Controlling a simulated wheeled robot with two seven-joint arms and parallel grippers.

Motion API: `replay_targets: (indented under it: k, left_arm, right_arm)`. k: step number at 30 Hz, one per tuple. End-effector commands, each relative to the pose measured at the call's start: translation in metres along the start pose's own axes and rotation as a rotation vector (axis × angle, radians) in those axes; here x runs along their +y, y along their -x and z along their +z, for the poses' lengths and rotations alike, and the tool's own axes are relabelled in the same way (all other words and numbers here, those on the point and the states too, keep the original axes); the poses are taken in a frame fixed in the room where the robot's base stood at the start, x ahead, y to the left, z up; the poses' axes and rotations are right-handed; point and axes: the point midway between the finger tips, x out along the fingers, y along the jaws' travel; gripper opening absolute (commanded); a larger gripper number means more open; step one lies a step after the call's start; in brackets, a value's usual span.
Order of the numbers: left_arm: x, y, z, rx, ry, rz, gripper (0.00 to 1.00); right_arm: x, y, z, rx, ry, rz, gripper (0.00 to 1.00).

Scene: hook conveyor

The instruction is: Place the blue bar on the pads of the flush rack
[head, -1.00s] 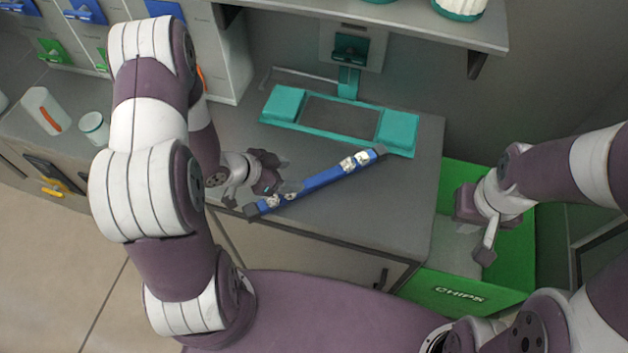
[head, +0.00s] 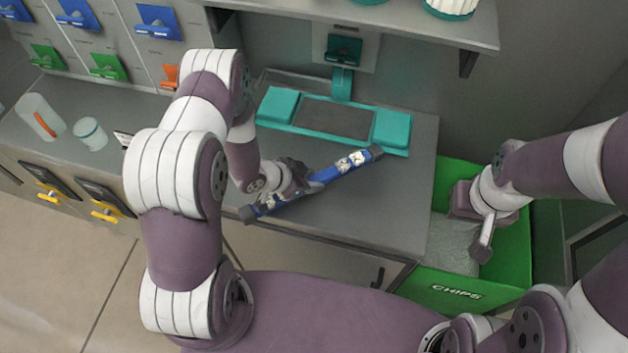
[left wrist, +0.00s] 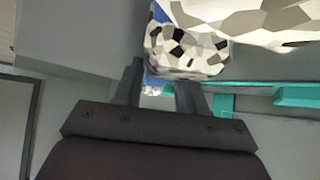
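The blue bar (head: 335,177) lies diagonally on the grey counter, with dark ends and patches of pale flakes on it. My left gripper (head: 312,184) is at the middle of the bar, covering part of it. In the left wrist view its fingers (left wrist: 160,88) stand apart, with blue and speckled pieces (left wrist: 186,50) beyond and between them; I cannot tell whether they touch the bar. The teal flush rack (head: 345,143) sits behind the bar, its left pad (head: 277,105) and right pad (head: 392,129) bare. My right gripper (head: 484,238) hangs above the green crate, its fingers unclear.
The green CHIPS crate (head: 460,292) stands right of the counter (head: 340,222). A teal fixture (head: 343,50) is on the wall behind the rack, under a shelf (head: 400,27). Counter between bar and rack is clear.

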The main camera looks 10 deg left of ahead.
Motion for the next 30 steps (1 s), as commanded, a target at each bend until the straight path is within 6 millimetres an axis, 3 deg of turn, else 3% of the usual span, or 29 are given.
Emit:
replay_targets:
  k: [11,19,30]
  left_arm:
    - [-0.001,0.003,-0.004,0.002,-0.002,-0.001,0.00]
    - [-0.001,0.030,-0.032,0.004,-0.005,-0.003,0.00]
    - [0.082,0.048,-0.081,0.005,-0.008,0.003,0.00]
  right_arm:
    - [0.000,0.000,0.000,0.000,0.000,0.000,0.00]
    - [0.000,-0.002,0.000,0.000,0.000,0.000,0.00]
    - [0.000,-0.013,0.002,0.000,0.000,0.000,0.00]
